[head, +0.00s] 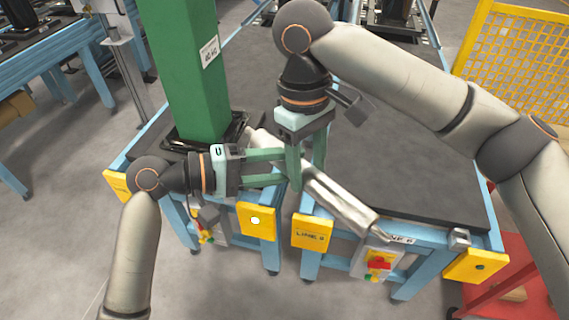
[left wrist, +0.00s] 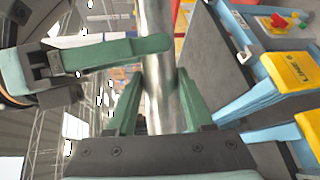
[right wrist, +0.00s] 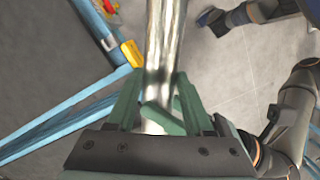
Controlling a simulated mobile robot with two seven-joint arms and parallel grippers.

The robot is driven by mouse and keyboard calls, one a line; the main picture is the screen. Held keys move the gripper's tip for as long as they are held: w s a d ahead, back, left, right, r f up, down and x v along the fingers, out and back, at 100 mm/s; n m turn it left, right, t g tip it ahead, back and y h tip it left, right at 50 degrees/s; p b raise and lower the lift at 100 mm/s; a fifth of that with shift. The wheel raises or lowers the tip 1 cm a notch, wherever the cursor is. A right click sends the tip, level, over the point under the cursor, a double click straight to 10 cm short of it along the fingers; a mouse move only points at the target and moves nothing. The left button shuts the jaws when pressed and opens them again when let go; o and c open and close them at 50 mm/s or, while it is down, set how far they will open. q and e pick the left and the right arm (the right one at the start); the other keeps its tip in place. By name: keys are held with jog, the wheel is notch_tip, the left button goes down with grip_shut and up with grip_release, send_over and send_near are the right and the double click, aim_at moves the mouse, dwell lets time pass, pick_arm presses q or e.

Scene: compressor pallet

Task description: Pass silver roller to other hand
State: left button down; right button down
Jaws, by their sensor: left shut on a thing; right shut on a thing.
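The silver roller (head: 340,198) is a long, shiny metal cylinder held slanted in the air above the front edge of the tables. My left gripper (head: 293,167) reaches in from the left and is shut on the roller near its middle. My right gripper (head: 306,172) comes down from above and is shut on the roller right beside the left fingers. The roller runs up between the fingers in the left wrist view (left wrist: 160,90) and in the right wrist view (right wrist: 160,50). The green fingers hide part of the roller's middle.
A tall green column (head: 187,70) stands on the left table. A dark-topped table (head: 400,170) with blue frame lies under the right arm. Yellow plates (head: 313,232) and a control box with red switch (head: 378,264) line the front. A yellow mesh fence (head: 520,60) is at right.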

jog(key=shift+c, duration=1)
grip_release()
jog(key=shift+r, duration=0.1)
